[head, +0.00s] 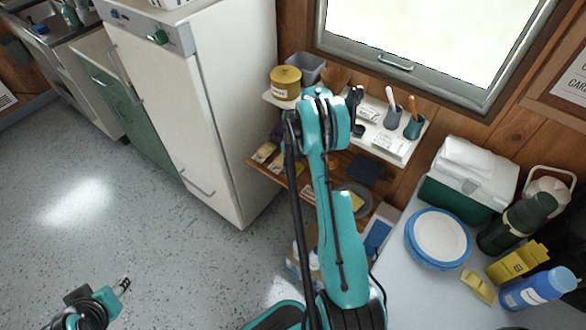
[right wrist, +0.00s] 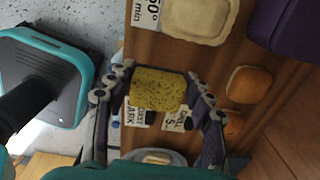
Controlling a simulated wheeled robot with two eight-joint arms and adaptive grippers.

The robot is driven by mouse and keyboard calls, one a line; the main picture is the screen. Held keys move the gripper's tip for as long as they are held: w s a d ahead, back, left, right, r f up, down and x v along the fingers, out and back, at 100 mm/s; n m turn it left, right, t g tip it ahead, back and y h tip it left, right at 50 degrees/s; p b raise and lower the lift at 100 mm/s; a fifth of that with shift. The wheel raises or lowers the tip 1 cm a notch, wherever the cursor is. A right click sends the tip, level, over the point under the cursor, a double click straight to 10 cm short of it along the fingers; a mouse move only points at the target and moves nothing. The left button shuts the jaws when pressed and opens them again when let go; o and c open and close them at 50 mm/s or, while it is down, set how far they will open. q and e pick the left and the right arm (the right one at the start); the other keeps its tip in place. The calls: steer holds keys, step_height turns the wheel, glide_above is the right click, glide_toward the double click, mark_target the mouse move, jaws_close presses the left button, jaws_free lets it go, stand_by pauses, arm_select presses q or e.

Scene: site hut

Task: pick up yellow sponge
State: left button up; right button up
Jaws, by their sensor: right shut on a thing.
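The yellow sponge (right wrist: 158,90) shows in the right wrist view as a speckled yellow block. My right gripper (right wrist: 155,88) is shut on it, with one finger pressed against each side. It is over a brown wooden shelf (right wrist: 190,65); I cannot tell how far above. In the head view my right arm reaches to the shelves under the window and hides the sponge and the gripper. My left gripper (head: 123,285) is low at the left, over the floor and away from everything; its jaw opening is unclear.
Beside the sponge are a pie (right wrist: 200,18), a bread roll (right wrist: 248,84) and paper labels. A white upper shelf (head: 402,155) holds cups. A white fridge (head: 190,120) stands left. Plates (head: 440,237), a cooler (head: 465,180) and bottles crowd the right table. The left floor is clear.

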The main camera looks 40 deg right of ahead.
steer(key=s+a, duration=0.3)
steer(key=s, duration=0.5)
steer(key=s+a+b, duration=0.1)
steer(key=s+a, duration=0.2)
steer(key=s, duration=0.6)
steer(key=shift+r, duration=0.1)
